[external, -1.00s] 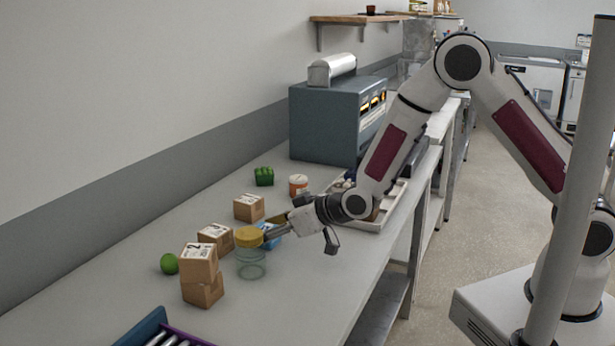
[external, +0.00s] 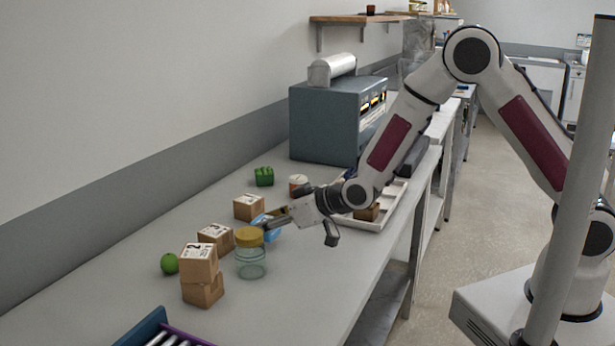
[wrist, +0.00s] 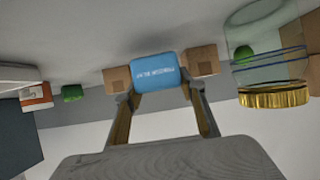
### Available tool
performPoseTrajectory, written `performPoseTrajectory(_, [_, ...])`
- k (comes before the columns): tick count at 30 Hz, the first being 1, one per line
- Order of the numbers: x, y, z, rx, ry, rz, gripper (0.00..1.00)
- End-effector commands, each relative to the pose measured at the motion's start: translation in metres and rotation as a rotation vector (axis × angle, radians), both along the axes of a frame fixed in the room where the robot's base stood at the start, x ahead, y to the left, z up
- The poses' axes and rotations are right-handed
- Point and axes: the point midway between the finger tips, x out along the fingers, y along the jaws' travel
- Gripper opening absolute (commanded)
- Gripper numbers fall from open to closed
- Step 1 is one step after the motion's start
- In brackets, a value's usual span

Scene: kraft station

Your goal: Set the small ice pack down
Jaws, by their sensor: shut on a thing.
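The small ice pack (external: 272,235) is a blue block with white lettering. In the wrist view the ice pack (wrist: 154,72) sits between my two fingertips. My gripper (external: 277,218) is shut on it, reaching in from the right over the bench. In the wrist view my gripper (wrist: 158,92) has a finger on either side of the pack. In the external view the fingers and the yellow-lidded jar partly hide the pack. I cannot tell whether its underside touches the bench.
The yellow-lidded glass jar (external: 250,258) stands close in front of the pack. Cardboard boxes (external: 248,207), stacked boxes (external: 199,262) and a green ball (external: 169,263) are nearby. A tray (external: 378,217) lies to the right. The front of the bench (external: 290,300) is clear.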

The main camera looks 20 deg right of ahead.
Motion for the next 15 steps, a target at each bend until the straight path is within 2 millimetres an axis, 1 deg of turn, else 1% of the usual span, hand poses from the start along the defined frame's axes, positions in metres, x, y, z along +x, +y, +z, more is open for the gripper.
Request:
performPoseTrajectory(1, [0.0,0.0,0.008,0.004,-0.003,0.0,0.12])
performPoseTrajectory(9, [0.001,0.001,0.043,0.005,-0.004,-0.001,0.12])
performPoseTrajectory(15, [0.001,0.0,0.065,0.003,-0.003,-0.001,0.12])
